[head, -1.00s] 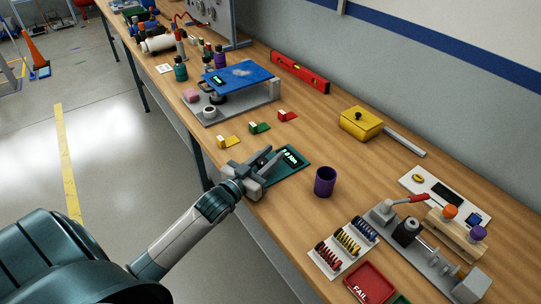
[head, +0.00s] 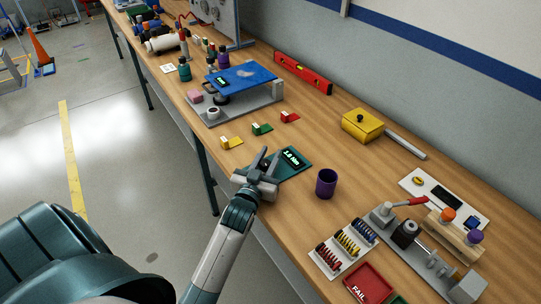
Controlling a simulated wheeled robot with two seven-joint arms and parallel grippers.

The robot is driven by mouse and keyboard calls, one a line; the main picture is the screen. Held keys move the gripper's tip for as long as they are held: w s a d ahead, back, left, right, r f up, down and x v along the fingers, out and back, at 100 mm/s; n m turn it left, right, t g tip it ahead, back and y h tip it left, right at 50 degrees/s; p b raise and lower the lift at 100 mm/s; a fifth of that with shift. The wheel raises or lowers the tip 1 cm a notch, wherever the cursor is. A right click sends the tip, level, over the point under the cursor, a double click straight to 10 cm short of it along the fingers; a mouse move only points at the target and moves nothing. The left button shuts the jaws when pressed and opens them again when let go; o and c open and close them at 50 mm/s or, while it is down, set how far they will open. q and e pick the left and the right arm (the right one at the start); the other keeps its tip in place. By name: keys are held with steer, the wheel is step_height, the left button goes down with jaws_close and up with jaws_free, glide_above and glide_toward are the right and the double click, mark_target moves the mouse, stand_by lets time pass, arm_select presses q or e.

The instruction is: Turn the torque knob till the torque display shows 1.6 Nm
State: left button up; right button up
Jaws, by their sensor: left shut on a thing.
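The dark green torque unit (head: 298,163) lies on the bench near its front edge. Its torque display (head: 291,157) is lit with pale digits that look like 1.6 Nm, though they are small and tilted. My left gripper (head: 268,160) is over the left part of the unit, shut on the torque knob. The gripper hides the knob itself. My right gripper is not in view.
A purple cup (head: 326,184) stands right of the unit. Yellow, green (head: 262,129) and red small blocks lie behind it. A rack of coloured rings (head: 343,244) and a red FAIL tray (head: 369,283) are in front at right.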

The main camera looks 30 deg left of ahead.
arm_select(q)
steer(key=shift+r, duration=0.15)
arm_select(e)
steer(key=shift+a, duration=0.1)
arm_select(q)
steer(key=o, duration=1)
steer(key=shift+o, duration=0.3)
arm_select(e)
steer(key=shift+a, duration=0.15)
arm_select(q)
steer(key=shift+s, duration=0.1)
steer(key=b+v, duration=0.4)
steer(key=v, duration=1.3)
steer(key=shift+d, duration=0.2)
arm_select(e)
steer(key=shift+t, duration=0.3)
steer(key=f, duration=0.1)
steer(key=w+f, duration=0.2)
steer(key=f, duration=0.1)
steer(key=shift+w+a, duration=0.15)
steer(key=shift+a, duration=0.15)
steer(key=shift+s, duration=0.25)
